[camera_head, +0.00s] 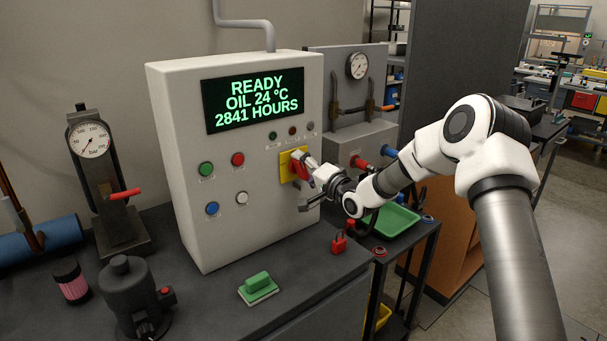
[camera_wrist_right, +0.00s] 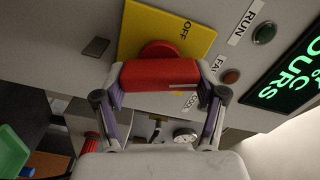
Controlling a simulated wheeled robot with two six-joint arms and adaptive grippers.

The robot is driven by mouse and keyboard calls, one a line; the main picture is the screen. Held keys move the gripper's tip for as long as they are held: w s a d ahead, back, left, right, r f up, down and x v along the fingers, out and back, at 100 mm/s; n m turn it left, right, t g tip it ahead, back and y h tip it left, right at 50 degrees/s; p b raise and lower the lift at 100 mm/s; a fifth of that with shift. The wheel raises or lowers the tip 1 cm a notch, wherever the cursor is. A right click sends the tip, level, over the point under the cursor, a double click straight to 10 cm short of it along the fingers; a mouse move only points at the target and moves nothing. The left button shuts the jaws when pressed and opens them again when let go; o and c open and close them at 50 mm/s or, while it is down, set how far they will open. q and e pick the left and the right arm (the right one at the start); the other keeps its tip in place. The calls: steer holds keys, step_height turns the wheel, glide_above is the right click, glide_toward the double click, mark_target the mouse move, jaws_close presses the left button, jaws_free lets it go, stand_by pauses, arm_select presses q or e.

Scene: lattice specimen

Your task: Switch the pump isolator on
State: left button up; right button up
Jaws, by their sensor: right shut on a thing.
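The pump isolator is a red rotary handle (camera_head: 297,169) on a yellow plate (camera_head: 286,167) at the right of the pale control cabinet's front. In the right wrist view the red handle (camera_wrist_right: 160,74) lies crosswise between the fingers of my right gripper (camera_wrist_right: 160,92), which is shut on it. My left gripper is not in view.
The cabinet's display (camera_head: 253,99) reads READY, OIL 24 °C, 2841 HOURS. Green (camera_head: 206,169), red (camera_head: 237,159), blue (camera_head: 212,208) and white (camera_head: 242,198) buttons sit left of the isolator. A red padlock (camera_head: 339,243) and a green-topped block (camera_head: 258,285) lie on the bench in front.

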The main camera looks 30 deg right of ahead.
steer(key=shift+f+m+b, duration=0.1)
steer(key=shift+m+b, duration=0.6)
steer(key=shift+m, duration=1.3)
steer(key=o, duration=1.1)
steer(key=shift+w, duration=0.1)
steer(key=shift+o, duration=0.2)
steer(key=s, duration=1.2)
steer(key=shift+d, duration=0.45)
